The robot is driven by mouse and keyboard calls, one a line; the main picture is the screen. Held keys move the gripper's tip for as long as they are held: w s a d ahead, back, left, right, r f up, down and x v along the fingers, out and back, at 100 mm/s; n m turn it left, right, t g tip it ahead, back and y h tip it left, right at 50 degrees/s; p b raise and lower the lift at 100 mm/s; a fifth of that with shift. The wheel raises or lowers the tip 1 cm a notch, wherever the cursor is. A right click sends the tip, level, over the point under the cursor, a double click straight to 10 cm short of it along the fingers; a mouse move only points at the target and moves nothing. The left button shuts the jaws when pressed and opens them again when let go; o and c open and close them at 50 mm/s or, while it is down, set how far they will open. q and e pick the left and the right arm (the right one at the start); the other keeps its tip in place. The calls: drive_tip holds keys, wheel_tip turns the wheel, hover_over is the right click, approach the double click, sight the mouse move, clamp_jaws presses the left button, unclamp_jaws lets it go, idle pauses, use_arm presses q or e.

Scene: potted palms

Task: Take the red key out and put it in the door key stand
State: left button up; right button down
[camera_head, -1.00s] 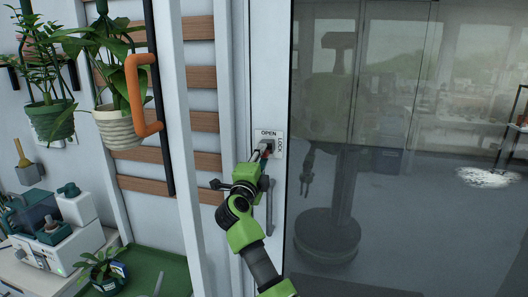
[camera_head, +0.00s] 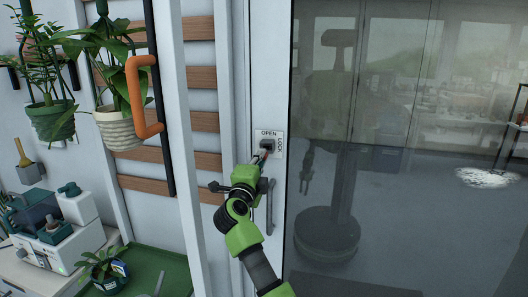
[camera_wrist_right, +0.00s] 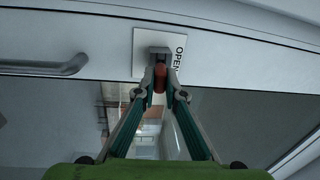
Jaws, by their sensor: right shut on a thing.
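The red key (camera_wrist_right: 160,78) is held between the fingertips of my right gripper (camera_wrist_right: 160,88) in the right wrist view. It is in front of the dark lock block on the OPEN/LOCK plate (camera_head: 279,146) beside the glass door; I cannot tell whether the key is still inside the lock. In the head view the right gripper (camera_head: 261,157) is at the lower edge of the lock and mostly hides the key. The key stand cannot be made out. My left gripper is not in view.
A door handle (camera_head: 270,205) hangs just below the lock. The glass door (camera_head: 400,200) mirrors the room. At left are potted plants (camera_head: 52,120), an orange handle (camera_head: 140,95) and a counter with a white and teal machine (camera_head: 55,240).

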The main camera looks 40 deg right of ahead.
drive_tip(key=shift+r+p+v, duration=0.2)
drive_tip(key=shift+p+v, duration=0.75)
drive_tip(key=shift+v, duration=0.75)
